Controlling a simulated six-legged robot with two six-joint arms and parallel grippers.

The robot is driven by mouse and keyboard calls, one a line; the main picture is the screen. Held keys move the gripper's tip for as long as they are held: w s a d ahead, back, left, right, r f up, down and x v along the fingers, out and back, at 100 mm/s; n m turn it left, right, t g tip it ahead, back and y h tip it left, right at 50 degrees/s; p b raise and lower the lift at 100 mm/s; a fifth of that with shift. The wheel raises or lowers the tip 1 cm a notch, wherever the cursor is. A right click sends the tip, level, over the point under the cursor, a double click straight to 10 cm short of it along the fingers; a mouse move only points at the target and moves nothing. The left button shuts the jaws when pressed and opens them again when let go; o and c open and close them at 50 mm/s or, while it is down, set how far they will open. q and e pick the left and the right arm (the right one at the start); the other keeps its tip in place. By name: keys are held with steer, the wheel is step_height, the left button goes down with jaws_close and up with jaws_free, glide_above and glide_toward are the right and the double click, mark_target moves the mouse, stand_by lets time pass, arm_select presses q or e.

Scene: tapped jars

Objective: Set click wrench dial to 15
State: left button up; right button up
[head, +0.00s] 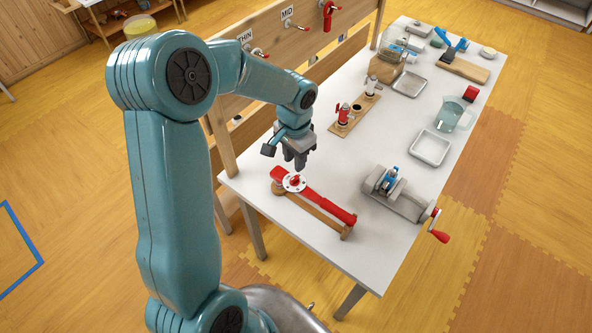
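The red click wrench (328,206) lies on a wooden rest (318,217) near the front-left edge of the white table. Its round white dial (293,182) sits at the wrench's left end, with a small red part at its middle. The dial's marks are too small to read. My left gripper (296,163) points down just above and slightly behind the dial, apparently not touching it. Its dark fingers are close together, and I cannot tell whether there is a gap. My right gripper is out of view.
A grey vise (398,197) with a red handle stands right of the wrench. Behind are a wooden block with taps (352,112), metal trays (430,148), and a glass beaker (449,115). A wooden rack with labelled taps (290,24) runs along the table's left side.

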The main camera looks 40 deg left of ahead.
mark_target(295, 177)
arm_select(q)
steer(key=shift+f, duration=0.6)
step_height(295, 177, down, 2)
steer(key=shift+a+f+b, duration=0.1)
steer(key=shift+b, duration=0.8)
steer(key=shift+f+b, duration=0.65)
steer(key=shift+f, duration=0.25)
steer(key=shift+f+b, duration=0.45)
steer(key=shift+f, duration=0.3)
steer(key=shift+r, duration=0.15)
steer(key=shift+f, duration=0.25)
